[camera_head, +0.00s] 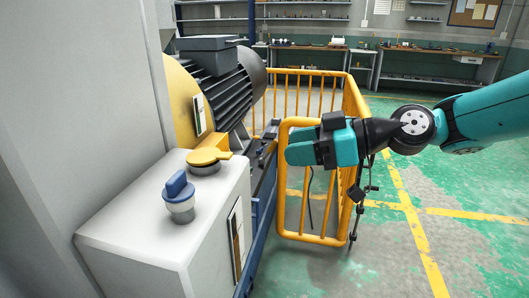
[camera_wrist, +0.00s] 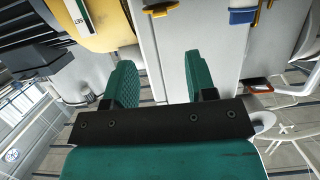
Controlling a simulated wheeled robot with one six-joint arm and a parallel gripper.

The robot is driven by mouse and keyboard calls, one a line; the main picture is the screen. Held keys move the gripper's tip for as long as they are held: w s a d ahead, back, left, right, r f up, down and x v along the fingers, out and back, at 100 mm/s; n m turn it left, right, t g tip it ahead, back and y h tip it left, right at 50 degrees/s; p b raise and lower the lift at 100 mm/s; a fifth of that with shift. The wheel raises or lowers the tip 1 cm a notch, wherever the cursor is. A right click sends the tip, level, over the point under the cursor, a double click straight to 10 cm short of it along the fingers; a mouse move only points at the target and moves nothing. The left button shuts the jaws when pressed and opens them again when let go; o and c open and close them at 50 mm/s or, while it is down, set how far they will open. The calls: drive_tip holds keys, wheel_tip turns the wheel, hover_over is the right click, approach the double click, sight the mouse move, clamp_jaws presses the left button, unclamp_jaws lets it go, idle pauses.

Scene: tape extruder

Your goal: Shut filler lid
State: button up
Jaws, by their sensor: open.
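I cannot tell how fully the lid is seated. In the wrist view, part of the yellow lid (camera_wrist: 160,10) shows at the top edge, beyond the fingers. My gripper (camera_head: 296,150) is in the air to the right of the box and apart from the lid, pointing left. In the wrist view my gripper (camera_wrist: 158,62) has its two green fingers spread, with nothing between them.
A blue-handled knob (camera_head: 179,186) stands nearer on the same box top; it also shows in the wrist view (camera_wrist: 243,16). A dark finned motor (camera_head: 225,80) is behind the box. A yellow guard rail (camera_head: 300,122) stands behind and below my gripper. Open floor lies at right.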

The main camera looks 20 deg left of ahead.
drive_tip(key=shift+v, duration=1.7)
drive_tip(key=shift+c, duration=0.5)
